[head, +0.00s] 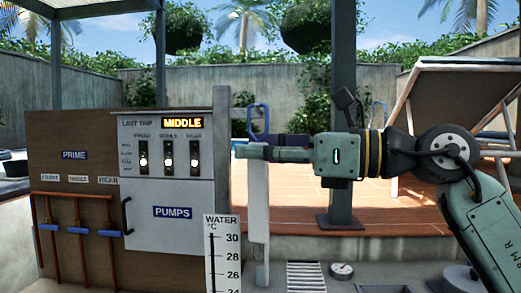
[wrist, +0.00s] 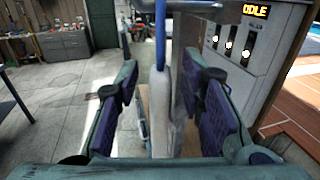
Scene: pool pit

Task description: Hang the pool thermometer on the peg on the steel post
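The pool thermometer has a long white body (head: 259,220) and a blue loop (head: 250,118) at its top, and hangs upright. In the wrist view its white body (wrist: 161,110) is between my fingers, with the blue loop edge-on above. My gripper (head: 245,151) points left, one finger crossing in front of the upper body. The purple pads (wrist: 168,85) stand apart, with gaps beside the body. A narrow grey post (head: 221,160) stands just left of the thermometer. A grey bar (wrist: 185,6) crosses near the loop in the wrist view; I cannot tell whether the loop rests on it.
The pump panel (head: 168,185) with switches and a lit "MIDDLE" display is left of the post. A water scale (head: 223,255) stands in front. A round gauge (head: 341,270) and a grate (head: 305,276) lie low right. A dark pergola post (head: 342,90) rises behind my gripper.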

